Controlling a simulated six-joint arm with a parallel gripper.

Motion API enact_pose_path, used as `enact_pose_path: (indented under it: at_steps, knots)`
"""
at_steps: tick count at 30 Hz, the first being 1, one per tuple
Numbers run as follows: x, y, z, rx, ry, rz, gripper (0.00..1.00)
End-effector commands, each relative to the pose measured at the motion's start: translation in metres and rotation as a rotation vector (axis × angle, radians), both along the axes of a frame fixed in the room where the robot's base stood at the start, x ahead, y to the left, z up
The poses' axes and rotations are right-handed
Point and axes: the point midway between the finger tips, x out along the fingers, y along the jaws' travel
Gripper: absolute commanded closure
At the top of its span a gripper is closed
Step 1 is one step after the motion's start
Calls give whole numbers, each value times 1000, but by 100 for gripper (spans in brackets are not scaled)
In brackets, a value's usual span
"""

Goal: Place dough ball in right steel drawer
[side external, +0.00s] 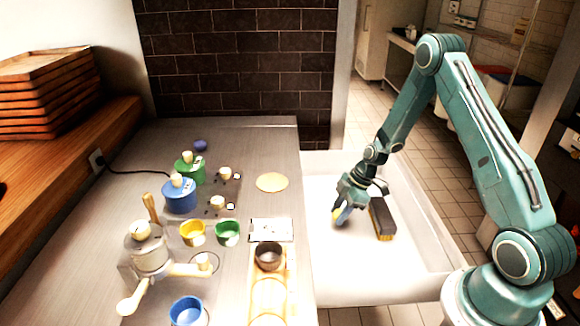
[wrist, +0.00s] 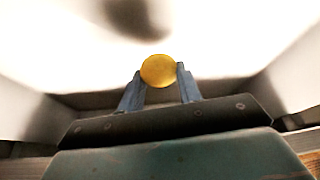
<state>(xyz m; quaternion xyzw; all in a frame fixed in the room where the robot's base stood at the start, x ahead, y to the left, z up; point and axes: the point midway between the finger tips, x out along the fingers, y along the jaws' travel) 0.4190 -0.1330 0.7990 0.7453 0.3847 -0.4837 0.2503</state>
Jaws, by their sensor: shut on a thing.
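A yellow dough ball (wrist: 158,70) sits between the two blue-grey fingertips of my gripper (wrist: 157,80) in the wrist view. The gripper is shut on it. In the side view my gripper (side external: 345,208) points down inside the outline of the open pale drawer (side external: 350,275), right of the counter. A bit of the ball (side external: 337,215) shows at the fingertips; the fingers hide the rest. I cannot tell whether the ball touches the drawer floor.
The drawer's front part is clear. The counter (side external: 245,140) on the left holds several pots, bowls and a flat round piece (side external: 272,182).

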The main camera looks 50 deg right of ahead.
Motion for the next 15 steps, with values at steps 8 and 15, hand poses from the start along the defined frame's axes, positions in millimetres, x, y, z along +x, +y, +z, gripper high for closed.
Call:
enact_pose_path:
  at_steps: [8,15]
  knots:
    - [0,0,-5,0,0,0,88]
    - [-1,0,-21,2,2,-1,88]
